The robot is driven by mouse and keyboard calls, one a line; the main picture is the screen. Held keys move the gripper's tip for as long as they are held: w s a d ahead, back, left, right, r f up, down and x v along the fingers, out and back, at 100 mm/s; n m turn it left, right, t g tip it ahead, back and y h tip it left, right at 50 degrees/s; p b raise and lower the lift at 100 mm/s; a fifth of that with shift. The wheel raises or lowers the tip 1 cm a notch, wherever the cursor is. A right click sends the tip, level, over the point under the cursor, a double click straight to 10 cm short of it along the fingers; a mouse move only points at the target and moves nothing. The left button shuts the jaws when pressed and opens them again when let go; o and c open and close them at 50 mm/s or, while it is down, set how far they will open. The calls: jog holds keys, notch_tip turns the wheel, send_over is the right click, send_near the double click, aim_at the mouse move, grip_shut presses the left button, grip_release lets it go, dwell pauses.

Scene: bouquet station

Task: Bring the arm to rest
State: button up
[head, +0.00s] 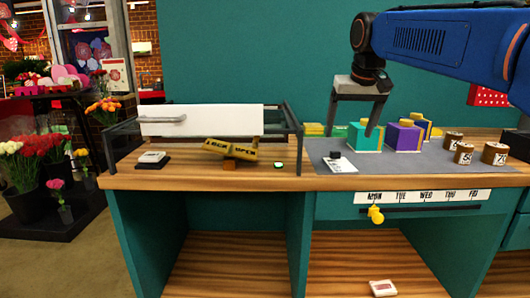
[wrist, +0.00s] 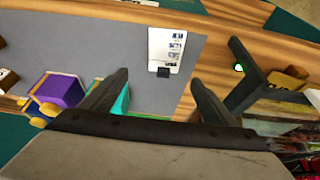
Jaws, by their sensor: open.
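My gripper (head: 354,112) hangs from the blue arm above the right half of the wooden counter (head: 210,182), fingers pointing down. Its two fingers are apart and nothing is between them. In the wrist view my gripper (wrist: 162,84) also shows spread fingers, over the grey mat and counter edge. In the head view, the right finger overlaps the teal box (head: 358,138); I cannot tell whether it touches it. The teal box is partly hidden behind the finger in the wrist view (wrist: 122,103).
Purple boxes (head: 402,138) and brown round weights (head: 495,153) stand on the grey mat (head: 405,165). A white card (head: 340,165) with a black clip lies near its front. Left are a dark-framed case with a white panel (head: 205,119) and a tilted yellow sign (head: 231,151).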

jog(key=s+d+f, duration=0.2)
jog(key=s+f, duration=1.2)
jog(key=s, duration=0.2)
jog(key=s+d+f, duration=0.3)
jog(key=s+f, duration=1.2)
jog(key=s, duration=0.1)
jog(key=shift+s+d, duration=0.25)
jog(key=shift+s, duration=0.05)
